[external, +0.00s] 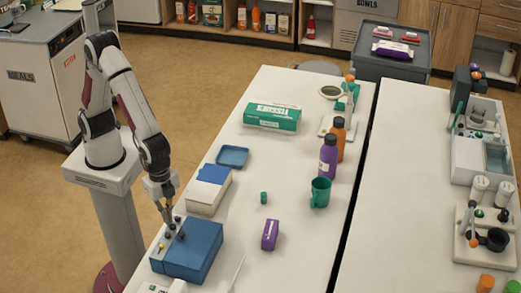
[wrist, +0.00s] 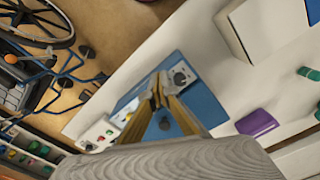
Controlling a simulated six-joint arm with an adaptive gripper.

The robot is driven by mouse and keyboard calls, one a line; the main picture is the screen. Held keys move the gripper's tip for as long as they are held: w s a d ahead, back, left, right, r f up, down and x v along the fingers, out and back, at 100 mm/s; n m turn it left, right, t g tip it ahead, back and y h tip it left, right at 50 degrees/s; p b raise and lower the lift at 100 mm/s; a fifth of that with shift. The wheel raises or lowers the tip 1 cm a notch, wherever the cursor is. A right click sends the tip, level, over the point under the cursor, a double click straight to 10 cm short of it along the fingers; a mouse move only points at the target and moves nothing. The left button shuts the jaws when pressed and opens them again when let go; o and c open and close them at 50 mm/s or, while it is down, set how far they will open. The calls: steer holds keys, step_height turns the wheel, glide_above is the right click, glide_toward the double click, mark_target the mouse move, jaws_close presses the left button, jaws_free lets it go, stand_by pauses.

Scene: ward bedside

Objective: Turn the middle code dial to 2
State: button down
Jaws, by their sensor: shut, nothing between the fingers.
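The wrist view also shows the blue box (wrist: 205,105). One dark dial (wrist: 181,78) shows on the panel just right of my fingertips. My gripper (external: 170,224) is shut and points down at the panel. In the wrist view its fingertips (wrist: 158,88) meet in front of the panel and cover part of it, so the middle dial is largely hidden. I cannot tell whether they touch it, or read any digits.
A white box with a blue top (external: 208,188) stands just behind the blue box. A purple block (external: 270,235) lies to its right, and a small green cylinder (external: 264,198) and green mug (external: 320,192) stand farther off. Bare table lies between them.

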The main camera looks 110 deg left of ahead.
stand_by(0.3)
steer(key=shift+r, duration=3)
steer(key=shift+s+f, duration=0.1)
steer(key=s+a+r+n+t, duration=0.2)
steer(key=s+a+r, duration=0.2)
steer(key=a, duration=0.4)
steer(key=s+a+r+n+t, duration=0.1)
steer(key=s+a+r+n, duration=0.1)
steer(key=s+a+r, duration=0.2)
steer(key=s+a+r+n+t, duration=0.2)
steer(key=s+a+r, duration=0.3)
steer(key=a, duration=0.6)
steer(key=s, duration=0.2)
steer(key=shift+s+a+t, duration=0.3)
steer(key=shift+s+a, duration=0.1)
